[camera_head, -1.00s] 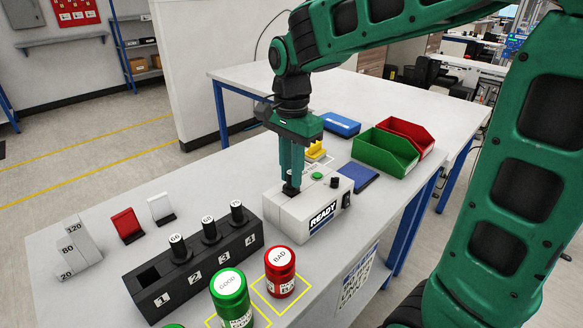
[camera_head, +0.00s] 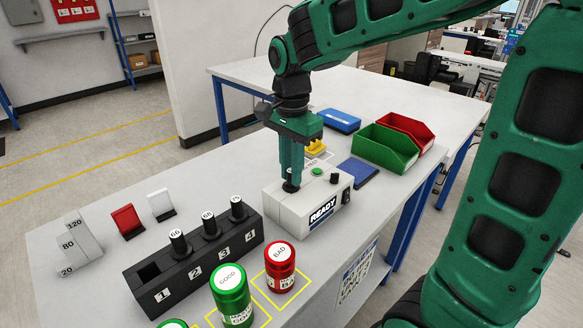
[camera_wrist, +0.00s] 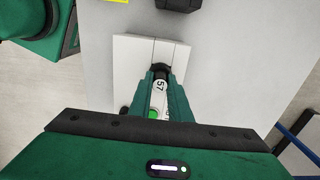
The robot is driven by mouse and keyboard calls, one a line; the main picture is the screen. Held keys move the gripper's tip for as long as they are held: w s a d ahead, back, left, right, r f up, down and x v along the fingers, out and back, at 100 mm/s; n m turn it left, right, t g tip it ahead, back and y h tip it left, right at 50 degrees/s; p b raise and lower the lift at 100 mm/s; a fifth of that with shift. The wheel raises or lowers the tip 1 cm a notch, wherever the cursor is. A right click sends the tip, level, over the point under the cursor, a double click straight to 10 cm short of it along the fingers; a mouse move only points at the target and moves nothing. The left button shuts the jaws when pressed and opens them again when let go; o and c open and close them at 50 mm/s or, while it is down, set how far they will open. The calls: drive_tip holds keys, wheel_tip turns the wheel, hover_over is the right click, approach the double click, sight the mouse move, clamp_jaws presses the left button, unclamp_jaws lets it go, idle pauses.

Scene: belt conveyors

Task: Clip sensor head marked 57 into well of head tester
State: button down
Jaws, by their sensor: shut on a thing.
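The head tester (camera_head: 305,218) is a pale box with a READY label, a green button (camera_head: 317,171) and a black knob. My gripper (camera_head: 291,186) points straight down over its left part, fingertips at the top of the tester. In the wrist view my gripper (camera_wrist: 162,85) is shut on the sensor head marked 57 (camera_wrist: 159,86), whose white label shows between the fingers. The head's dark end is at the tester's top (camera_wrist: 130,52). The well is hidden, and I cannot tell how far in the head sits.
A black rack (camera_head: 188,276) has an empty slot 1 and heads in slots 2, 3 and 4. A green GOOD can (camera_head: 232,300) and red BAD can (camera_head: 280,272) stand in front. Green (camera_head: 385,153) and red bins (camera_head: 408,133) stand behind right.

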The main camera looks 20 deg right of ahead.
drive_tip(key=c, duration=1.6)
unclamp_jaws()
drive_tip(key=shift+o, duration=0.2)
wheel_tip(320, 180, up, 11)
drive_tip(key=shift+f, duration=0.15)
